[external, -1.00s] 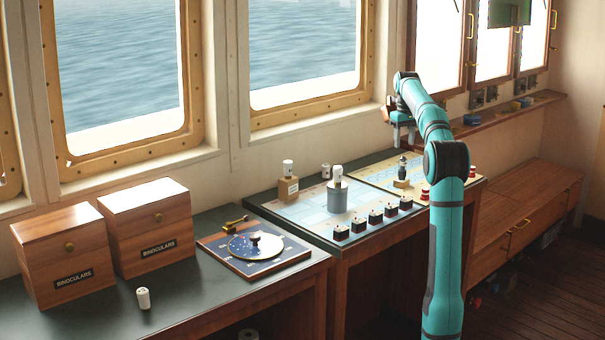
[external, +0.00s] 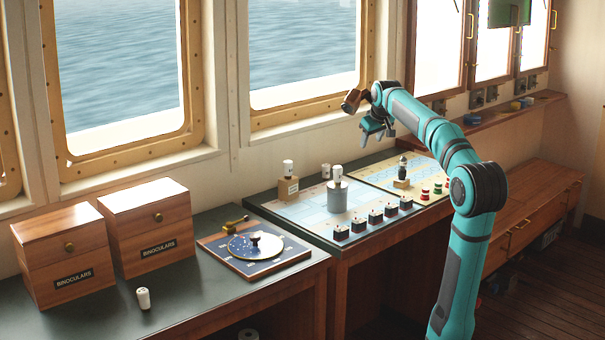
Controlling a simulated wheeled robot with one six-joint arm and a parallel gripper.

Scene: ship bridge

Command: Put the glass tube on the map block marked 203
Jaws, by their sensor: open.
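My gripper (external: 378,137) is open and empty, pointing down in the air above the back of the chart table. No number 203 is legible, and I cannot tell which piece is the glass tube. Small white cylinders with dark marks stand on a wooden block (external: 288,186), on a grey round pedestal (external: 337,201), and behind that pedestal (external: 326,171). A similar white cylinder (external: 143,298) stands on the left counter. A second wooden block (external: 402,183) carries a dark upright piece (external: 402,166).
Several small dark blocks (external: 375,217) line the chart's front edge. A round dial board (external: 255,248) and two binocular boxes (external: 150,230) stand on the left counter. The window wall is close behind my gripper.

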